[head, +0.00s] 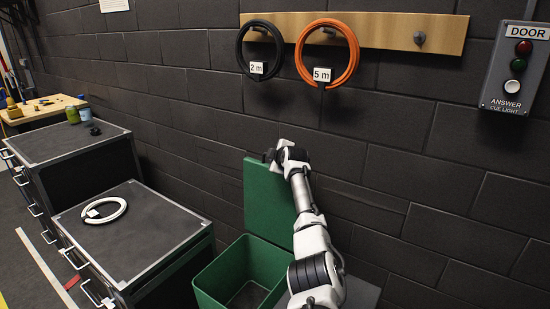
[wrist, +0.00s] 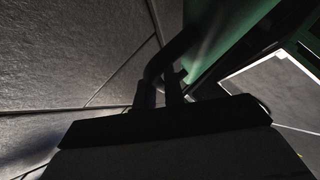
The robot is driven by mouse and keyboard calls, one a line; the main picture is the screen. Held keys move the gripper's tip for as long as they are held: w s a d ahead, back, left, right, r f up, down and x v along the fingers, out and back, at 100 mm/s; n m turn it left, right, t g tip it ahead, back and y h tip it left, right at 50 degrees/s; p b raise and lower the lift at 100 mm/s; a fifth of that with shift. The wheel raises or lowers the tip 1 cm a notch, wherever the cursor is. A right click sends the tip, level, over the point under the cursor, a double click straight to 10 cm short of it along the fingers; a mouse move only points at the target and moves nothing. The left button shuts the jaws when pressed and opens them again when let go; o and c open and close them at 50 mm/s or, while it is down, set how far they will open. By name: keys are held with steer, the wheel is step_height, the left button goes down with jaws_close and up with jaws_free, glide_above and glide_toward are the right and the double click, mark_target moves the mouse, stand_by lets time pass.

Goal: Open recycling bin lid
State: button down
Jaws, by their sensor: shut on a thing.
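The green recycling bin (head: 213,284) stands on the floor against the wall, with its top open and its inside visible. Its green lid (head: 267,200) stands up nearly vertical at the back. The lid's green surface also shows in the wrist view (wrist: 220,35). My gripper (head: 271,156) is at the lid's top edge, partly hidden behind my wrist in the head view. In the wrist view, its dark fingers (wrist: 158,94) are shut on a dark curved handle (wrist: 172,52) beside the lid. That view is dim, so the exact grip is hard to see.
Dark drawer cabinets stand at left, one with a white cable ring (head: 104,210) on top. A black coil (head: 240,50) and an orange coil (head: 303,65) hang from a wooden rail (head: 390,30). A cue light box (head: 515,68) is on the wall at right.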

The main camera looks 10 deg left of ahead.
steer(key=shift+a, duration=0.1)
steer(key=c, duration=1.5)
jaws_free()
steer(key=shift+b+v, duration=0.3)
steer(key=shift+v, duration=0.5)
steer(key=b+v, duration=0.3)
steer(key=v, duration=0.9)
